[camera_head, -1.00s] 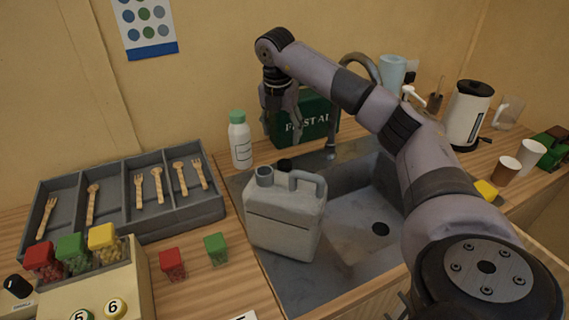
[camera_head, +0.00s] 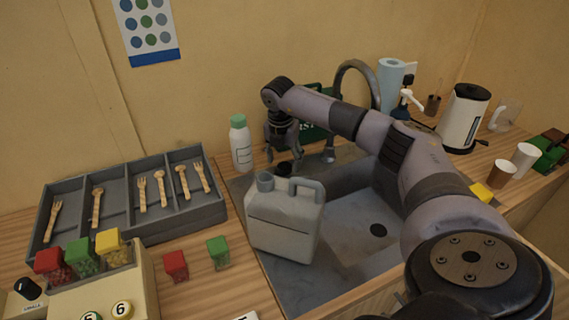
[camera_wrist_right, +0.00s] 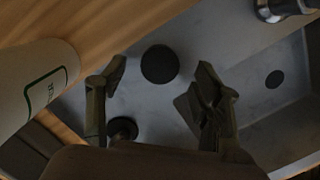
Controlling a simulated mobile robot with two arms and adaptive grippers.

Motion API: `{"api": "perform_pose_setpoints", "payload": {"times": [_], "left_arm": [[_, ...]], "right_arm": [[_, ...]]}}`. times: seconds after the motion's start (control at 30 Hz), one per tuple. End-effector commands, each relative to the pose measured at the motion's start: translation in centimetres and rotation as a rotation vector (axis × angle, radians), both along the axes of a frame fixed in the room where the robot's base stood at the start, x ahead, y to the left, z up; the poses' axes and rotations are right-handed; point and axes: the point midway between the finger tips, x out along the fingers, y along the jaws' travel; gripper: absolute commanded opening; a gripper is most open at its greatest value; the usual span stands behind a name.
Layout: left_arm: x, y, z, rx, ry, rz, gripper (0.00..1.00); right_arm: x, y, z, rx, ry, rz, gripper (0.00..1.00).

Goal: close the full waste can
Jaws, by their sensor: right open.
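The waste can is a pale grey jerrycan (camera_head: 284,226) with a handle on top, standing upright at the left of the sink. Its spout (camera_head: 264,177) has no cap on it. A round black cap (camera_head: 284,167) shows just behind the can; in the right wrist view the cap (camera_wrist_right: 160,63) lies on the grey sink surface. My right gripper (camera_head: 284,154) is open, pointing down above the cap, with its fingers apart and empty. In the wrist view the cap appears ahead between the fingers (camera_wrist_right: 158,82). My left gripper is out of view.
A white bottle with green cap (camera_head: 240,146) stands close left of the gripper. The tap (camera_head: 372,82) and a green box (camera_head: 316,132) are behind. A cutlery tray (camera_head: 135,234) and sweet boxes fill the left counter. The sink basin with its drain (camera_head: 378,230) is clear.

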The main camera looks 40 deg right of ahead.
Motion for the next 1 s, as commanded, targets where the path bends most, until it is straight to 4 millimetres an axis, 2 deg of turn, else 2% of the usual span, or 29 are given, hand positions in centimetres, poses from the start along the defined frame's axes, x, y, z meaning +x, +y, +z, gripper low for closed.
{"api": "perform_pose_setpoints", "payload": {"times": [0.2, 0.53, 1.0], "left_arm": [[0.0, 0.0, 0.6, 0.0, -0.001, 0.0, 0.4], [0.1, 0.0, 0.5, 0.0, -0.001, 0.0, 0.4], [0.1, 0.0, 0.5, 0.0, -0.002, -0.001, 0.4]], "right_arm": [[0.1, -0.3, -1.9, 0.0, 0.001, -0.001, 0.6], [0.1, -0.3, -2.0, -0.001, -0.001, -0.001, 0.59], [0.1, -0.3, -1.9, 0.0, 0.0, -0.001, 0.28]]}}
